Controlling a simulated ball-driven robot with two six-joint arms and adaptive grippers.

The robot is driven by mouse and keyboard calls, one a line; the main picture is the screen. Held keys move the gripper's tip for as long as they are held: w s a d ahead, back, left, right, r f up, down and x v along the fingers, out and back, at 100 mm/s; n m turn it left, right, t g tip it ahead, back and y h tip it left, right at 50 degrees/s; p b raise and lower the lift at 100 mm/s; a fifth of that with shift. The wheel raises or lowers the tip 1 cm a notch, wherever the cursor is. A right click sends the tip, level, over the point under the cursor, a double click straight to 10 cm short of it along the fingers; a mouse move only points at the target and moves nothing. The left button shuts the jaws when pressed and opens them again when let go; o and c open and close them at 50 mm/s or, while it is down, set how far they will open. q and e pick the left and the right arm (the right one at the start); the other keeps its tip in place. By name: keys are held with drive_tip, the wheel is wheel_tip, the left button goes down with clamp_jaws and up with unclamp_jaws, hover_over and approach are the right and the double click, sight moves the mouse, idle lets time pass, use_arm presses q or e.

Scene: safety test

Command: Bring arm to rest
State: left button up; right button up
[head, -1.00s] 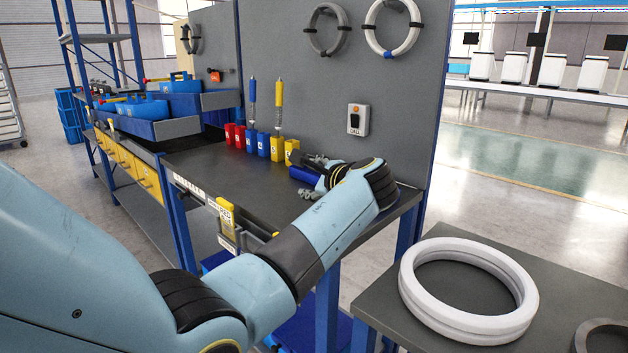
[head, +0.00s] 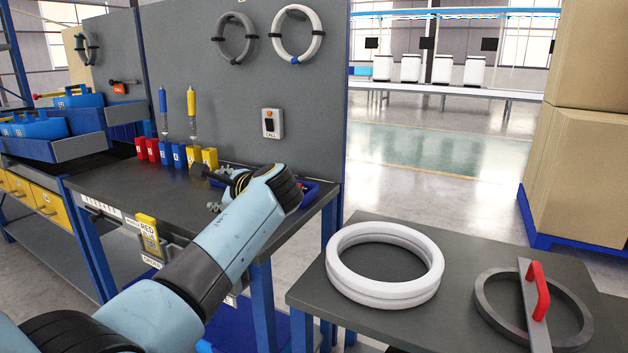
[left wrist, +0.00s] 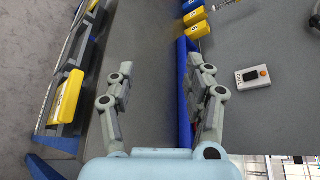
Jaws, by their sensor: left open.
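My left arm (head: 225,240) reaches from the lower left across the front of the dark workbench (head: 120,185). Its gripper (head: 212,185) is over the bench top near the back panel, partly hidden behind the wrist. In the left wrist view, the two fingers of the left gripper (left wrist: 160,90) stand wide apart with nothing between them but the bare bench surface. A blue tray edge (left wrist: 184,95) lies close to the right finger. My right gripper is not in view.
A side table holds white rings (head: 340,282) and a grey ring with a red handle (head: 538,290). Cardboard boxes (head: 585,175) stand at the right.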

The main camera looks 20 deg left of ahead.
use_arm(q)
drive_tip(key=s+d+f+n+g+h, duration=0.1)
drive_tip(key=s+d+f+n+h, duration=0.15)
drive_tip(key=s+f, duration=0.5)
drive_tip(key=s+d+f+n+h, duration=0.2)
drive_tip(key=s+f+n+h, duration=0.15)
drive_tip(key=s, duration=0.75)
drive_tip(key=s+d+r+n+g+h, duration=0.1)
drive_tip(key=s+d+n+h, duration=0.2)
drive_tip(key=s+d, duration=0.45)
drive_tip(key=s+d+n+g+h, duration=0.1)
drive_tip(key=s+d+n+h, duration=0.25)
drive_tip(key=s, duration=0.75)
wheel_tip(320, 180, down, 25)
drive_tip(key=s+a+g, duration=0.1)
drive_tip(key=s+a, duration=0.1)
drive_tip(key=s+a+f+g, duration=0.1)
drive_tip(key=s+f, duration=1.5)
drive_tip(key=s, duration=0.3)
drive_tip(key=shift+f, duration=0.3)
